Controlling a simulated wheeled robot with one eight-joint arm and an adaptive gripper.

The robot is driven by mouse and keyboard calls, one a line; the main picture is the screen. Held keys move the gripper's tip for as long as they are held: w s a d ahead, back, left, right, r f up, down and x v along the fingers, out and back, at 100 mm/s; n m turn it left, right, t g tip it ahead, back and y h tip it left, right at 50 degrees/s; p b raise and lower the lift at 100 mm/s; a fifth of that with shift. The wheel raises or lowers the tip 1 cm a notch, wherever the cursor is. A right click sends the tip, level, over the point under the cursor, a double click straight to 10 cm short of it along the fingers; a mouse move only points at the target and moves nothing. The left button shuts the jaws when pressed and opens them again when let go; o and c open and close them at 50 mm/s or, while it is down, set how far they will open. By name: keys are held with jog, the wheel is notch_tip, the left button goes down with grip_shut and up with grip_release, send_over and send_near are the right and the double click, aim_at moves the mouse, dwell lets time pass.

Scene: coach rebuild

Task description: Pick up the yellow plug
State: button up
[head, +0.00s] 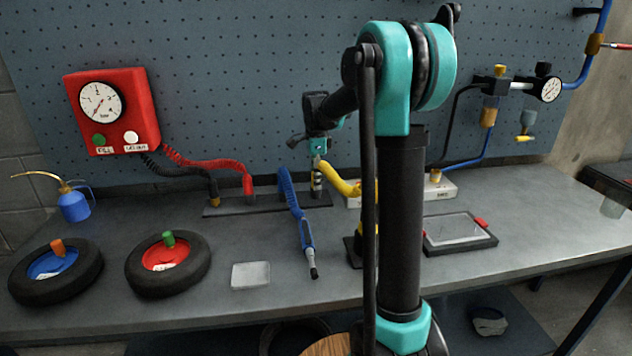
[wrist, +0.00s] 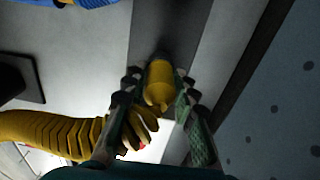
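The yellow plug (wrist: 160,82) is in the middle of the wrist view, with its dark end toward a dark grey strip. My gripper (wrist: 158,90) has one finger on each side of it, close to its sides. I cannot tell whether the fingers touch it. The plug's ribbed yellow hose (wrist: 50,133) curves in from the left and passes behind the left finger. In the head view my gripper (head: 317,168) points down at the back of the bench, beside the yellow hose (head: 341,184); the plug is mostly hidden there.
The blue hose (head: 290,195) with its nozzle lies just left of my gripper. Red (head: 205,164) and black (head: 180,171) hoses run to a dark rail (head: 268,200) at the back. A pale block (head: 440,188) and black-framed tray (head: 460,232) are at right.

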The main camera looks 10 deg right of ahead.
grip_shut()
jog(key=shift+r, duration=0.1)
notch_tip(320, 180, up, 25)
dwell(1.1)
jog(key=shift+f, duration=0.25)
